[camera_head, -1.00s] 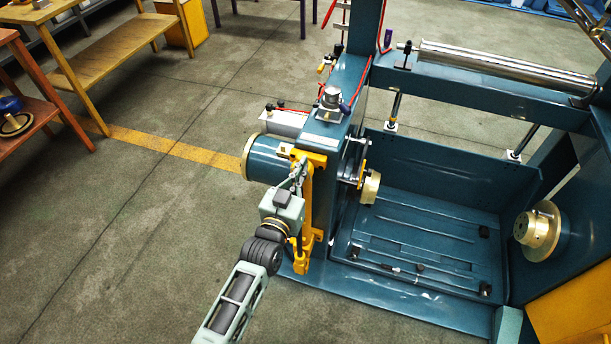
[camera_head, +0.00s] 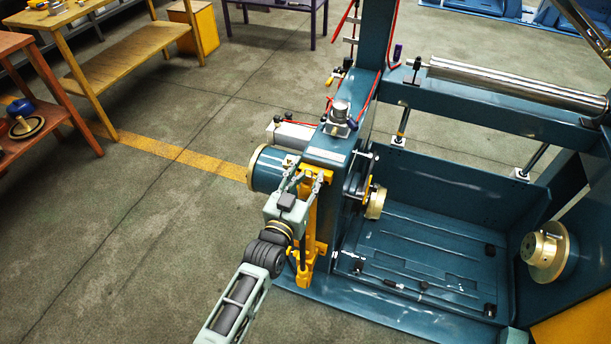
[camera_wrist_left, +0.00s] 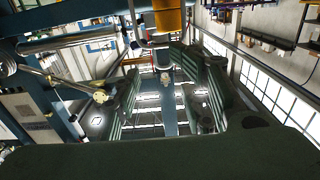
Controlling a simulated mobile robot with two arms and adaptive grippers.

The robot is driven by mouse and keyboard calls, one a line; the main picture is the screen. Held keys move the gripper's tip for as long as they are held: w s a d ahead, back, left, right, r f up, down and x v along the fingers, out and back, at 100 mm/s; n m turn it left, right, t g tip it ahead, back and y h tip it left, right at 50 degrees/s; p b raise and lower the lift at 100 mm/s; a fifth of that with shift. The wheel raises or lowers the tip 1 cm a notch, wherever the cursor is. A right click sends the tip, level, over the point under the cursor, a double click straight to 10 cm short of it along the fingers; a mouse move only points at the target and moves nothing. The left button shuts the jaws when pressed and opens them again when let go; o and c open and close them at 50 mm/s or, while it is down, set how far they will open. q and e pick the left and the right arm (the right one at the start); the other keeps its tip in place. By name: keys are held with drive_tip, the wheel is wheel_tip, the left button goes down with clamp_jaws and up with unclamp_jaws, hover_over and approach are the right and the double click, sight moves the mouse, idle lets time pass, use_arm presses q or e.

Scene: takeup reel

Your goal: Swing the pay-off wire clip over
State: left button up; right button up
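The blue take-up machine (camera_head: 325,150) stands right of centre in the head view. An upright yellow bracket (camera_head: 308,240) is on its near left side. I cannot tell for sure which small part is the pay-off wire clip. My left gripper (camera_head: 305,180) is at the upper part of the yellow bracket, its fingers spread apart. I cannot tell whether they touch it. In the left wrist view the left gripper (camera_wrist_left: 162,90) shows its two green fingers wide apart with nothing between them. A yellow part (camera_wrist_left: 169,17) shows beyond them at the top. My right gripper is out of view.
A blue bed with a raised back (camera_head: 440,190) lies right of the upright, with a brass hub (camera_head: 543,250) at its right. A steel roller (camera_head: 515,82) spans above. Wooden benches (camera_head: 130,60) stand at far left. The floor (camera_head: 130,250) on the left is clear.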

use_arm(q)
drive_tip(key=shift+s+a+p, duration=0.15)
drive_tip(key=shift+s+p, duration=0.35)
drive_tip(key=shift+s, duration=0.1)
drive_tip(key=p+v, duration=0.2)
drive_tip(key=v, duration=0.4)
drive_tip(key=shift+p, duration=0.4)
drive_tip(key=shift+f, duration=0.1)
drive_tip(key=v, duration=1.2)
